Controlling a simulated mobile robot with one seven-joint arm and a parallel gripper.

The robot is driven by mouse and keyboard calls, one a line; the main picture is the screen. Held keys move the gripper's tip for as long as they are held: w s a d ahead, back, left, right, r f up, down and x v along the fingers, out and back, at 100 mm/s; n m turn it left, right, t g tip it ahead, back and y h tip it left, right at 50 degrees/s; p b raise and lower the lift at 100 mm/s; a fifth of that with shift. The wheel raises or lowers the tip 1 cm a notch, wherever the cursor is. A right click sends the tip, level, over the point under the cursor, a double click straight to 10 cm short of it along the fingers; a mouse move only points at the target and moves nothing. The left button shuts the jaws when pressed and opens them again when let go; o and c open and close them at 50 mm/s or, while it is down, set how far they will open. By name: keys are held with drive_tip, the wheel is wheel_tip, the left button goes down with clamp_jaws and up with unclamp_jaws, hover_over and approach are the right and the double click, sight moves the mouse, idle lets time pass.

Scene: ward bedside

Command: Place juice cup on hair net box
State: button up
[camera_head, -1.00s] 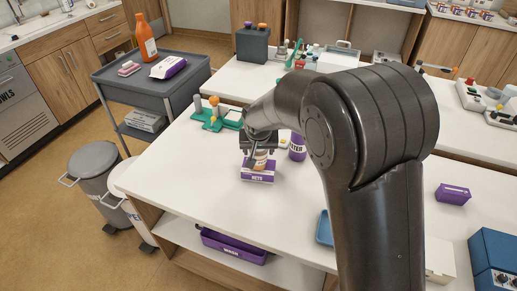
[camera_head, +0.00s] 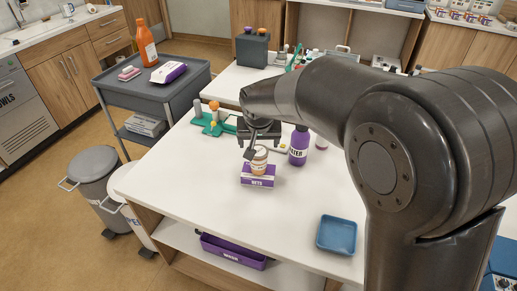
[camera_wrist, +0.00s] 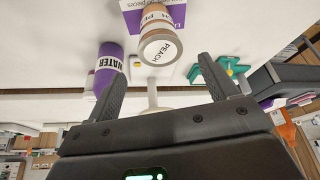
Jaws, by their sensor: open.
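The juice cup (camera_head: 259,160), a small container with an orange-brown body and pale lid, stands upright on the purple and white hair net box (camera_head: 258,178). In the wrist view the cup (camera_wrist: 161,46) shows its lid marked PEACH, and part of the box (camera_wrist: 131,14) lies beyond it. My gripper (camera_head: 251,148) is above and behind the cup in the head view. Its two fingers are spread apart with nothing between them in the wrist view (camera_wrist: 166,80), and the cup is clear of them.
A purple water bottle (camera_head: 299,146) stands right of the cup. A green holder with an orange ball (camera_head: 213,120) is to the left. A blue tray (camera_head: 336,234) lies at the front right. The white table is bare at the front left.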

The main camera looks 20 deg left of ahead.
drive_tip(key=shift+v, duration=1.55)
drive_tip(key=s+d+r+m, duration=0.15)
drive_tip(key=d+r, duration=0.25)
drive_tip(key=d, duration=0.7)
drive_tip(key=s+d+r+m, duration=0.1)
drive_tip(key=s+d+r, duration=0.25)
drive_tip(key=d, duration=0.65)
drive_tip(key=s+d+m+t+h, duration=0.1)
drive_tip(key=s+d+m, duration=0.1)
drive_tip(key=s+d, duration=1.3)
drive_tip(key=shift+s+d+f+h, duration=0.2)
drive_tip(key=shift+d+f+h, duration=0.2)
drive_tip(key=shift+d, duration=0.3)
